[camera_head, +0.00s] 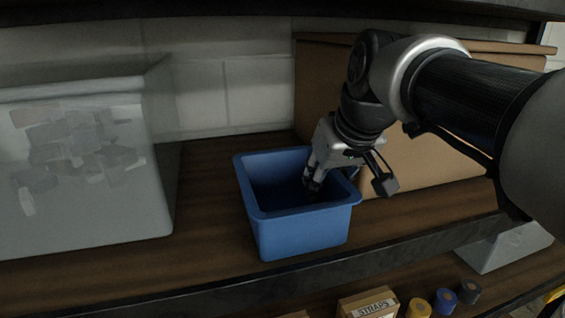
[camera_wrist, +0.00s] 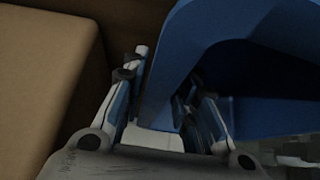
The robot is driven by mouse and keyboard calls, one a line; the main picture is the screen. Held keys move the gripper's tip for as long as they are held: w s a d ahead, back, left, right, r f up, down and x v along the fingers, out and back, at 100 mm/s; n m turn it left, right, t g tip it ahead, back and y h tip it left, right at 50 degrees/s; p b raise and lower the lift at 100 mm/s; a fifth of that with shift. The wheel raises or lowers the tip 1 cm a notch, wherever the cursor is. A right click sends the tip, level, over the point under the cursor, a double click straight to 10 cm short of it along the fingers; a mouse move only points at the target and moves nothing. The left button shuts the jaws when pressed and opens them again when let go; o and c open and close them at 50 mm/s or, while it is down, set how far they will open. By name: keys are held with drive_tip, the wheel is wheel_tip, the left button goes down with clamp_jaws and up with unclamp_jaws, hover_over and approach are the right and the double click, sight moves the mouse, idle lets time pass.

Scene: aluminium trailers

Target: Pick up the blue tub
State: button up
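The blue tub (camera_head: 300,232) stands upright on the wooden shelf, and its inside looks empty. My gripper (camera_head: 331,182) is at the tub's right wall, pointing down. In the wrist view, the blue wall of the tub (camera_wrist: 225,30) runs between the two fingers of my gripper (camera_wrist: 168,88). The fingers are spread apart. The left finger is close beside the wall, and a dark gap shows by the right finger.
A large cardboard box (camera_head: 430,165) stands close behind and right of the tub. A grey translucent bin (camera_head: 85,215) stands to the left, with bare shelf between. Another shelf edge hangs overhead. A straps box (camera_head: 368,305) and tape rolls (camera_head: 445,298) lie below.

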drive_tip(key=shift+x, duration=0.95)
drive_tip(key=shift+r, duration=0.1)
drive_tip(key=shift+c, duration=0.2)
clamp_jaws()
